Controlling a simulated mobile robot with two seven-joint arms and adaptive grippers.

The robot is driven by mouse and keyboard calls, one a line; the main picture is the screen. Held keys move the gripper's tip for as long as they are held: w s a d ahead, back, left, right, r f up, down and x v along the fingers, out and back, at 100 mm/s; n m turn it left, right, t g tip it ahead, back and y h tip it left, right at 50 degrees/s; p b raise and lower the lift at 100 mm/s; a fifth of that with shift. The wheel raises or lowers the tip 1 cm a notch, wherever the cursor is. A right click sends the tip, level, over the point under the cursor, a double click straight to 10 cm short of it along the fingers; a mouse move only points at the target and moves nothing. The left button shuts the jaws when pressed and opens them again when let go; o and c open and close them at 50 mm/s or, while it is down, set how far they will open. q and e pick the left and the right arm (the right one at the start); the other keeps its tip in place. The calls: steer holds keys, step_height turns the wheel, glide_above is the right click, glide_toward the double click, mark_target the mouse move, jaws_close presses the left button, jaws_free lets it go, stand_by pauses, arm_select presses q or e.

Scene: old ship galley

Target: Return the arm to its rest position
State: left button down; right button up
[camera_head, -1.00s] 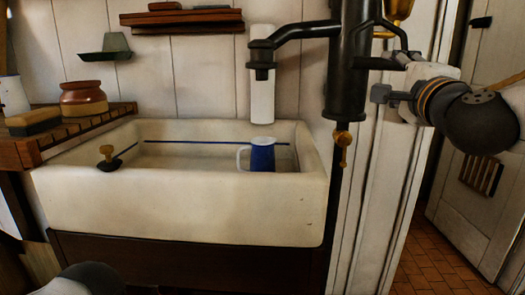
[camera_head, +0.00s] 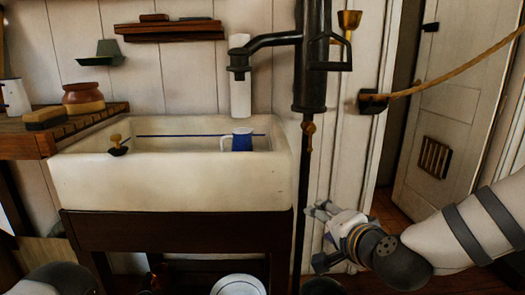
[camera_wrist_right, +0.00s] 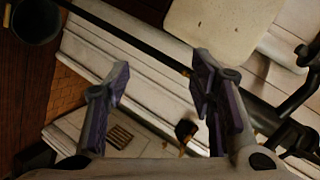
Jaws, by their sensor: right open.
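My right gripper (camera_head: 318,236) is in the lower right of the head view, below and to the right of the sink. It is open and empty. In the right wrist view its two fingers (camera_wrist_right: 160,100) stand wide apart with nothing between them. My right arm (camera_head: 470,225) reaches in from the right edge, in front of the doorway. My left gripper does not show; only a dark rounded part of my own body is at the lower left.
A white sink (camera_head: 170,185) holds a blue and white mug (camera_head: 242,142). A black pump (camera_head: 313,75) stands right of it, close to my right gripper. A rope (camera_head: 450,75) hangs across the door (camera_head: 440,130). A wooden counter (camera_head: 85,125) with a jar (camera_head: 83,98) is at left.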

steer(key=s+d+f+n+g+p, duration=0.2)
steer(key=s+f+n+g, duration=0.5)
steer(key=s+f, duration=1.7)
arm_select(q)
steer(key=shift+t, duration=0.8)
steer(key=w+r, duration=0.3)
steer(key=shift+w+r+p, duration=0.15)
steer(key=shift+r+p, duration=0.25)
arm_select(e)
steer(key=s+d+n+g+h, duration=0.1)
steer(key=s+d+g, duration=0.2)
steer(key=s, duration=1)
steer(key=s+d+f+n+g+h, duration=0.1)
steer(key=s+d+g, duration=0.3)
steer(key=s, duration=1)
steer(key=shift+d+f+n+g+h, duration=0.15)
steer(key=shift+n+g+h, duration=0.4)
steer(key=shift+n, duration=0.25)
